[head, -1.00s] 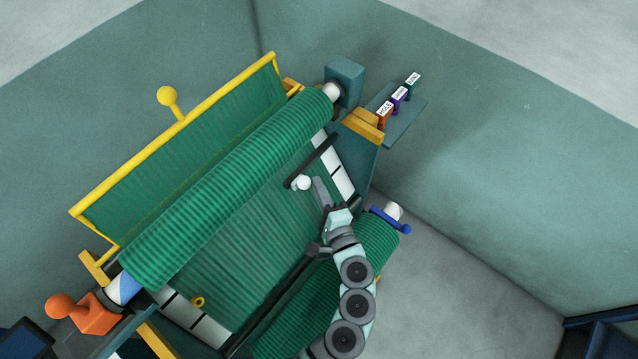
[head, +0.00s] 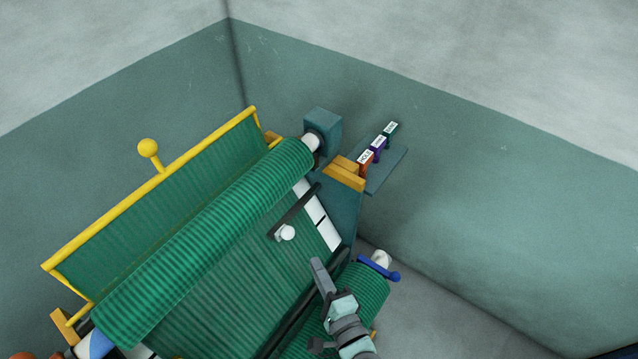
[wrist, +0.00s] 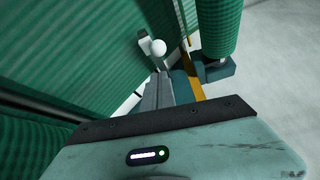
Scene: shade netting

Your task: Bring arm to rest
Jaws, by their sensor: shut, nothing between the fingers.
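My gripper (head: 318,268) is shut and empty. In the head view it is over the lower right part of the green netting sheet (head: 222,278), near the lower roll (head: 362,290). A dark bar with a white ball knob (head: 287,232) lies across the netting, up and to the left of my fingertips, with a gap between. In the wrist view the closed fingers (wrist: 158,92) point towards the white knob (wrist: 158,47). I cannot tell how far apart they are in depth there.
The large upper netting roll (head: 210,235) and the yellow frame with a ball handle (head: 149,148) stand to the left. A shelf (head: 390,170) with three labelled handles is at the upper right. A blue lever (head: 378,269) sits at the lower roll's end. Bare floor (head: 420,310) lies to the right.

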